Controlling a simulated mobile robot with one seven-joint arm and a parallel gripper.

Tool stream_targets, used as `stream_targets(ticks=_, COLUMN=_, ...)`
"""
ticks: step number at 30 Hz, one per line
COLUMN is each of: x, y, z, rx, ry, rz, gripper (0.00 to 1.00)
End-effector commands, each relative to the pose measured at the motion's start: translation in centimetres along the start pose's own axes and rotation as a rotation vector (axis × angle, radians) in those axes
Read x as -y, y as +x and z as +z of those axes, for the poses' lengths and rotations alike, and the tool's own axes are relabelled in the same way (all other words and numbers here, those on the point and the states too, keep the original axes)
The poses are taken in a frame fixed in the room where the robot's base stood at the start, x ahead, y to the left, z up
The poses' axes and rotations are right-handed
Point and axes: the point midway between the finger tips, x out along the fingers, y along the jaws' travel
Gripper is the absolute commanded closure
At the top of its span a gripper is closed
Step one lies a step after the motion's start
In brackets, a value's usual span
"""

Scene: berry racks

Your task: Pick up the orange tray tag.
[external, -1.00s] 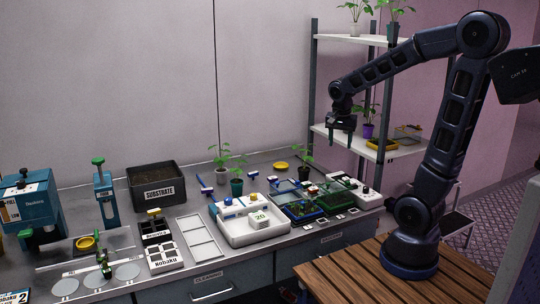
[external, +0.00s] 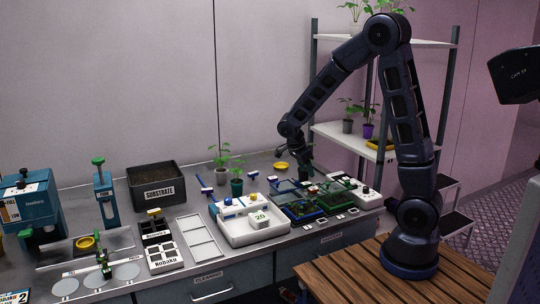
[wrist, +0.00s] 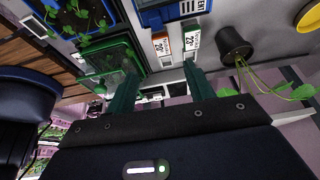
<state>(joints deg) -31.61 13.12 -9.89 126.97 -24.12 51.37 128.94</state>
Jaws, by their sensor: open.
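The orange tray tag (wrist: 161,46) is a small white card with an orange band and a number, near the top middle of the wrist view. A similar tag with a green band (wrist: 192,38) stands just right of it. In the wrist view my gripper (wrist: 158,72) is open, its two fingers spread below the tags, with nothing held. The orange tag lies ahead, between the fingers' lines, apart from them. In the external view my gripper (external: 305,166) hangs over the back of the counter, behind the seedling trays. The orange tag is too small to make out there.
A dark plant pot (wrist: 236,44) stands close to the right finger. A white tray (external: 250,237) and a substrate bin (external: 156,188) stand farther left on the counter.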

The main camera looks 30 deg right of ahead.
Motion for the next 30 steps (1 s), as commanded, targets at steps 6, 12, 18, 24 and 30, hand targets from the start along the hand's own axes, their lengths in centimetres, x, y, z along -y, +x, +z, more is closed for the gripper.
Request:
stream_targets(ticks=6, x=0.0, y=3.2, z=-0.1, rx=-0.002, ry=0.0, rz=0.003, gripper=0.47)
stream_targets(ticks=12, x=0.0, y=4.9, z=-0.1, rx=0.0, ry=0.0, rz=0.002, gripper=0.47)
stream_targets(ticks=18, x=0.1, y=6.4, z=-0.1, rx=-0.001, ry=-0.001, rz=0.003, gripper=0.47)
stream_targets(ticks=24, x=0.4, y=9.1, z=0.0, rx=-0.001, ry=-0.001, rz=0.003, gripper=0.47)
stream_targets(ticks=30, x=0.4, y=10.2, z=0.0, rx=0.0, ry=-0.002, rz=0.001, gripper=0.47)
